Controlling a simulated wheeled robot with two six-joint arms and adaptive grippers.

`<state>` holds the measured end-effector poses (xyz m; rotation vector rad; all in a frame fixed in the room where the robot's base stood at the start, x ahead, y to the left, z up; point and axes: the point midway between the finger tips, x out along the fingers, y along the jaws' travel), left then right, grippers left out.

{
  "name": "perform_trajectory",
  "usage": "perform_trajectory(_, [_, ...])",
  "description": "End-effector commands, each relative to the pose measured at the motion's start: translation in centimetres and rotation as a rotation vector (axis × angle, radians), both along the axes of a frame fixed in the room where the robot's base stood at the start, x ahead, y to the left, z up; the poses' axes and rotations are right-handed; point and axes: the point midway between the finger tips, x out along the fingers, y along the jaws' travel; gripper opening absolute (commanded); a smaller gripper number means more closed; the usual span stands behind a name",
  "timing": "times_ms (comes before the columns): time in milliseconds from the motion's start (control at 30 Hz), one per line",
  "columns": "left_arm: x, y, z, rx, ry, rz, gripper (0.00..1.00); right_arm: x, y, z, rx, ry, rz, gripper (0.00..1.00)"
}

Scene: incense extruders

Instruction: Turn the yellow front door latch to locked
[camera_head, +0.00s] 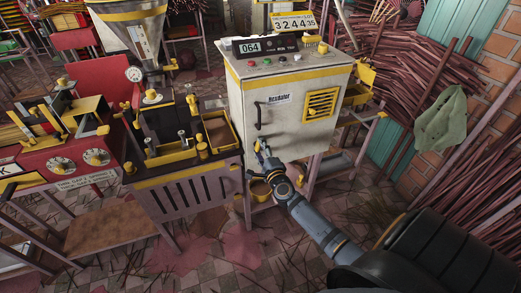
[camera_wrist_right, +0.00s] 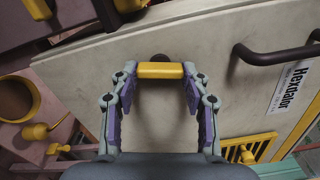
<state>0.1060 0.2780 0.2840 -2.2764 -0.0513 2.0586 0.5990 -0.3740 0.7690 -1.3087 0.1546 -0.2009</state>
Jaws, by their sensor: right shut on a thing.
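The yellow latch (camera_wrist_right: 160,70) is a short bar on a dark pivot on the white cabinet door (camera_wrist_right: 100,62). In the wrist view it lies crosswise between the fingertips of my right gripper (camera_wrist_right: 160,78), which touch its two ends. In the head view my right gripper (camera_head: 262,150) is at the lower left of the white cabinet's front (camera_head: 290,115), below the dark door handle (camera_head: 258,113), and mostly covers the latch. The handle also shows at the upper right in the wrist view (camera_wrist_right: 275,54). My left gripper is not in view.
A yellow vent grille (camera_head: 321,104) is on the door's right side. A dark bench with yellow trays (camera_head: 178,155) stands close at left, beside a red machine (camera_head: 75,150). Bundles of sticks (camera_head: 400,65) fill the right. The tiled floor in front has scattered sticks.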

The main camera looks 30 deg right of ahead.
Motion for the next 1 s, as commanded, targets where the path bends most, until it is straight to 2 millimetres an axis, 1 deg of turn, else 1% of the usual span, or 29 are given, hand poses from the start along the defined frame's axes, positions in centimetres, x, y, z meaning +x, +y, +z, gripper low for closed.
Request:
perform_trajectory(300, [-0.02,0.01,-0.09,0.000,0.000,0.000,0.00,-0.03,-0.01,-0.13,0.094,-0.021,-0.001,0.15])
perform_trajectory(800, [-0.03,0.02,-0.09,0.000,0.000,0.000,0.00,-0.03,0.00,-0.13,0.108,-0.025,-0.001,0.15])
perform_trajectory(833, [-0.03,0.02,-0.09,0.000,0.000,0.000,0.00,-0.03,0.00,-0.13,0.108,-0.025,-0.001,0.51])
perform_trajectory(967, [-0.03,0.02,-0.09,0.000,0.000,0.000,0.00,-0.03,0.01,-0.11,0.107,-0.025,-0.001,0.69])
perform_trajectory(1000, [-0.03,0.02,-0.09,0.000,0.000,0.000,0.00,-0.02,0.00,-0.10,0.107,-0.025,-0.001,0.70])
